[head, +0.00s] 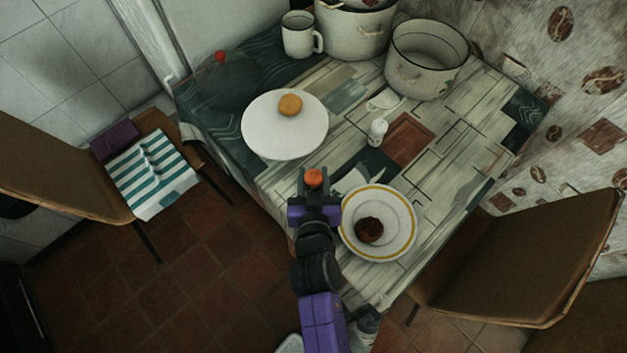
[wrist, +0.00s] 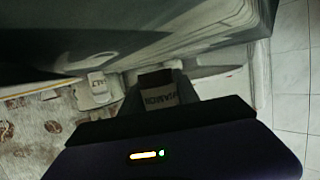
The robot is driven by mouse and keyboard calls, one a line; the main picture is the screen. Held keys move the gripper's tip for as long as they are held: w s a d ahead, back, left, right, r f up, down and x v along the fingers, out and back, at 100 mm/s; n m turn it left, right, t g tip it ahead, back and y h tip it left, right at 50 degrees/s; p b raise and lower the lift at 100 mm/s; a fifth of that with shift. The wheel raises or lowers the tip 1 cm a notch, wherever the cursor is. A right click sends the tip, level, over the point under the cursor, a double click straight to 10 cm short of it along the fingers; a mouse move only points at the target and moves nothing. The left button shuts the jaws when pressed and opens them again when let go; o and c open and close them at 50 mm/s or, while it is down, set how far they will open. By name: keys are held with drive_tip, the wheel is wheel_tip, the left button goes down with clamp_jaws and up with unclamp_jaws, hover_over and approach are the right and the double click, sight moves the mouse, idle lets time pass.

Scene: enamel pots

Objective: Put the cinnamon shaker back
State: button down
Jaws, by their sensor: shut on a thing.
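My gripper (head: 314,190) is shut on the cinnamon shaker, whose round orange-brown top (head: 313,177) shows between the fingers in the head view. In the dim wrist view the shaker (wrist: 158,98) shows a brown top and a pale label with dark lettering, too blurred to read surely. The gripper is near the table's front left edge, between two plates; its height above the table is hard to tell. A small white shaker (head: 378,132) stands upright on the table, up and right of the gripper. A brown-red rectangle (head: 407,138) lies beside it, possibly a tray.
A white plate (head: 264,124) holds an orange bun (head: 290,105). A yellow-rimmed plate (head: 402,243) with a dark brown item (head: 369,229) is right of my gripper. A mug (head: 299,37) and enamel pots (head: 427,58) stand at the back. Chairs flank the table.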

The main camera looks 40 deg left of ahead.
drive_tip(key=shift+f+b, duration=0.35)
drive_tip(key=shift+f, duration=0.95)
drive_tip(key=shift+f, duration=0.15)
drive_tip(key=c, duration=0.9)
unclamp_jaws()
drive_tip(key=shift+r, duration=0.3)
drive_tip(key=p+v, duration=0.1)
drive_tip(key=v, duration=1)
drive_tip(key=shift+s+d+p, duration=0.3)
drive_tip(key=shift+p, duration=0.05)
